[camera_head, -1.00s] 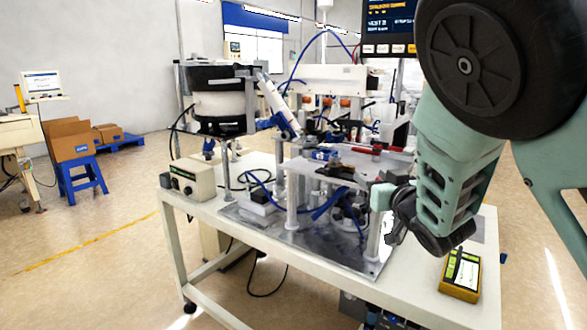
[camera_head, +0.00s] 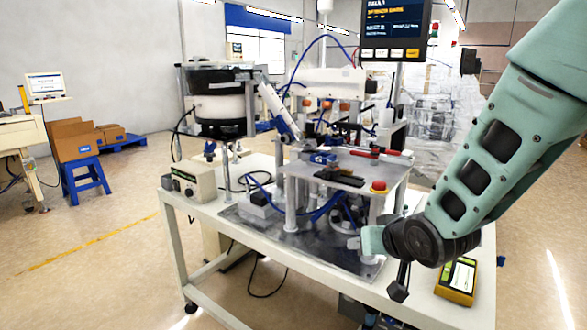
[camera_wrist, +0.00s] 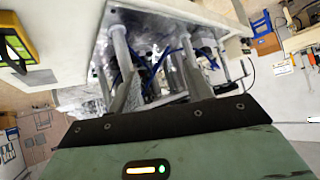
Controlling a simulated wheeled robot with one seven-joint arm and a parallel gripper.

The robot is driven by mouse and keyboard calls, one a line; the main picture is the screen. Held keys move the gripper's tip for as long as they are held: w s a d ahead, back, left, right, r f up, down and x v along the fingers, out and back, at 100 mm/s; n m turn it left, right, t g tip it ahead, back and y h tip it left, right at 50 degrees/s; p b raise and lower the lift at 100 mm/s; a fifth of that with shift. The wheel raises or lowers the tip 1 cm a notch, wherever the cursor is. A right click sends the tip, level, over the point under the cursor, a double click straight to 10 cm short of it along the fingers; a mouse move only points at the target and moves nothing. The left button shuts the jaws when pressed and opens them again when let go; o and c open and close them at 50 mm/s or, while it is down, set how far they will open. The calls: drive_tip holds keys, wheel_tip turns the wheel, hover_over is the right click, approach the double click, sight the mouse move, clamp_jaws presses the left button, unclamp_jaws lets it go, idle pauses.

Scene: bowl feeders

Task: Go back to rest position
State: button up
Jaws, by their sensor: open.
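My gripper (camera_head: 355,243) shows small at the end of my green arm in the head view, in front of the right side of the machine's base plate. It is open, and no object shows in it. The fingertips are too small there to make out clearly.
The bowl feeder (camera_head: 218,107) and assembly station stand on a white table (camera_head: 215,212). A yellow handheld device (camera_head: 457,280) lies at the table's right end. A monitor (camera_head: 393,30) hangs above.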

drive_tip(key=s+a+r+n+g+h+p, duration=0.1)
drive_tip(key=s+n+g, duration=0.5)
drive_tip(key=s, duration=2.3)
wheel_tip(320, 180, up, 2)
drive_tip(key=g+h, duration=0.1)
drive_tip(key=g, duration=0.3)
drive_tip(key=shift+s+a+r+p, duration=0.15)
drive_tip(key=shift+s+p, duration=0.1)
drive_tip(key=shift+p, duration=0.15)
